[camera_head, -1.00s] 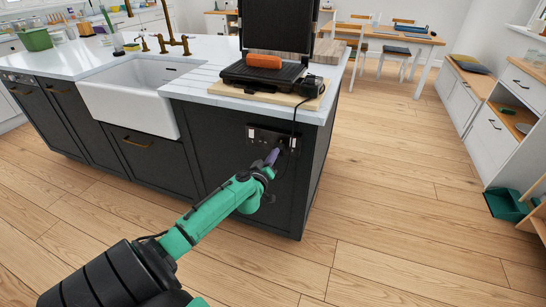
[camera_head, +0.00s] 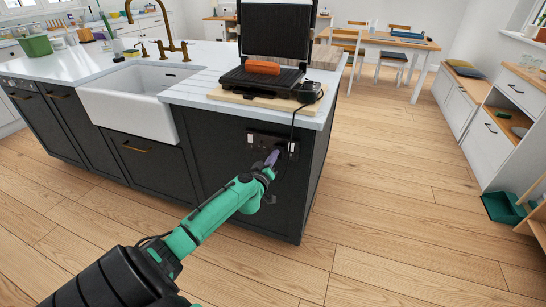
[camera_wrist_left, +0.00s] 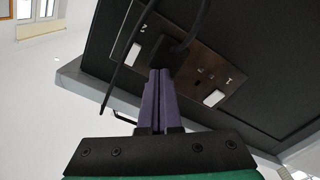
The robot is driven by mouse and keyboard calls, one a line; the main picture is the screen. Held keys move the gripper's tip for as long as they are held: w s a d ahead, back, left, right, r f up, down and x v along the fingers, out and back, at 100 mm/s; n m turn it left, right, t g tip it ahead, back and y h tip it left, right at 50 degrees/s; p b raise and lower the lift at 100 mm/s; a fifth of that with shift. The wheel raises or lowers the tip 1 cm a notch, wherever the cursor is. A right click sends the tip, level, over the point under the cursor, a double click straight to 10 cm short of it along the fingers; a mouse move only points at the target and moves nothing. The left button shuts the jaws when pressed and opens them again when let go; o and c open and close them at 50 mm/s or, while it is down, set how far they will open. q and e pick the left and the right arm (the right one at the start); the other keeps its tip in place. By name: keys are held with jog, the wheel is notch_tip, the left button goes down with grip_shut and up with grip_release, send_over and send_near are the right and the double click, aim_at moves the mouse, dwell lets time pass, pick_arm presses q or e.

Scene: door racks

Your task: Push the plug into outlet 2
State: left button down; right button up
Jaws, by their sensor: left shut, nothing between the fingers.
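A dark double outlet plate (camera_head: 262,140) is set in the end panel of the kitchen island. In the left wrist view the plate (camera_wrist_left: 228,67) shows two white switches and one bare socket with dark holes. A black plug (camera_wrist_left: 160,48) with a cord sits over the other socket. I cannot tell how deep it is seated. My left gripper (camera_head: 273,158) is at the plate. In the left wrist view its purple fingers (camera_wrist_left: 160,75) are shut together, empty, with their tips at the plug's back. They partly hide the plug. My right gripper is not in view.
A black contact grill (camera_head: 262,78) stands on a wooden board on the counter, with an orange item on it. Its black cord (camera_head: 294,122) hangs over the counter edge to the outlet. A white sink (camera_head: 135,98) is to the left. The wood floor (camera_head: 400,190) at right is open.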

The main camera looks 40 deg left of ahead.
pick_arm(q)
jog(key=shift+s+f, duration=0.1)
jog(key=shift+f, duration=0.15)
jog(key=p+v, duration=0.3)
jog(key=v, duration=1.4)
jog(key=shift+f, duration=0.15)
